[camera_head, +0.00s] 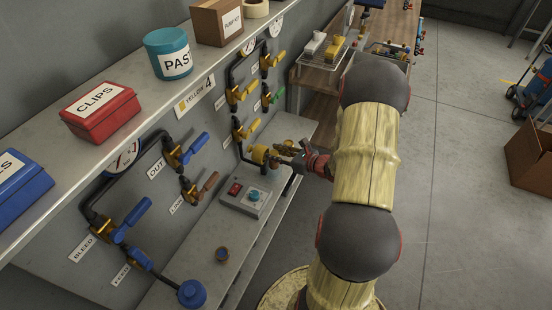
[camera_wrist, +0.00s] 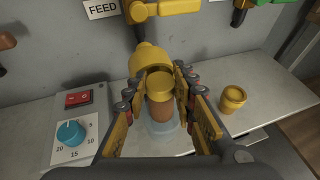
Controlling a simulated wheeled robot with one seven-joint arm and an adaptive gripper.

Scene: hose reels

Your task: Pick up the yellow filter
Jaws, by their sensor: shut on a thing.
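The yellow filter (camera_wrist: 161,108), a small canister with a yellow top and a brown-orange body, stands between the two fingers of my gripper (camera_wrist: 158,90) in the wrist view. The fingers are shut on its sides. Its lower end is over a pale, translucent cup-like shape (camera_wrist: 165,137) on the bench; I cannot tell whether they touch. A rounded yellow housing (camera_wrist: 149,56) under the pipe is just behind the filter. In the head view my gripper (camera_head: 303,160) is at the yellow housing (camera_head: 259,154); the held filter cannot be made out there.
A second yellow cup-shaped piece (camera_wrist: 233,98) stands on the bench to the right. A control box (camera_head: 247,196) with a blue knob is on the left. Valves and pipes line the wall panel. A shelf (camera_head: 130,135) with boxes overhangs the bench. Bare bench shows near the front.

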